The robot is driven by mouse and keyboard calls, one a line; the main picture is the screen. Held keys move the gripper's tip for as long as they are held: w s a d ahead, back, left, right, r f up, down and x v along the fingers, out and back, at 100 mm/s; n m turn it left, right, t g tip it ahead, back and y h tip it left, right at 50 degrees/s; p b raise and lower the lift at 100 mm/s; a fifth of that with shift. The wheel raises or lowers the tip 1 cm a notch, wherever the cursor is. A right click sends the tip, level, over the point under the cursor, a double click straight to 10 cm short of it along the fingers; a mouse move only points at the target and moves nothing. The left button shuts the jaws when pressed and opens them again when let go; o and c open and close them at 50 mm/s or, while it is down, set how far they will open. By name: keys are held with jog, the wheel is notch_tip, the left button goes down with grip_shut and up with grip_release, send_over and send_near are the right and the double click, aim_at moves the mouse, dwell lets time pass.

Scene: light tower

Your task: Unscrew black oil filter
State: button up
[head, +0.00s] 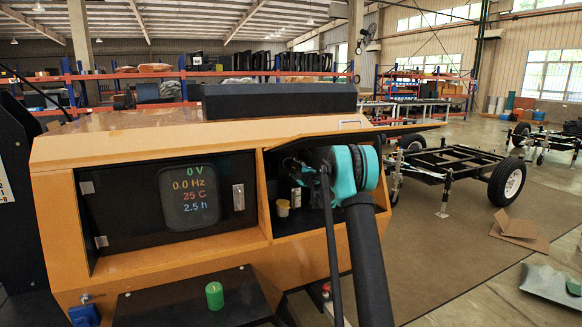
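I cannot make out the black oil filter; the dark inside of the right compartment (266,222) of the orange light tower (160,142) and my arm hide much of that area. My arm with its teal joint reaches up in front of this open compartment. My gripper (297,166) is a dark shape at the compartment's upper part, mostly lost against the black inside. I cannot tell whether its fingers are open or shut, or whether it touches anything. A small cream-yellow cap (283,208) shows in the compartment, below and left of my gripper.
A display panel (188,197) reads 0 V, 0.0 Hz, 25 C and 2.5 h in the left compartment. A green cylinder (214,295) stands on a black shelf (160,307) below. The compartment's lid (400,131) is raised above my arm. Open floor and a wheeled trailer frame (450,160) lie right.

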jog(key=shift+o, duration=0.8)
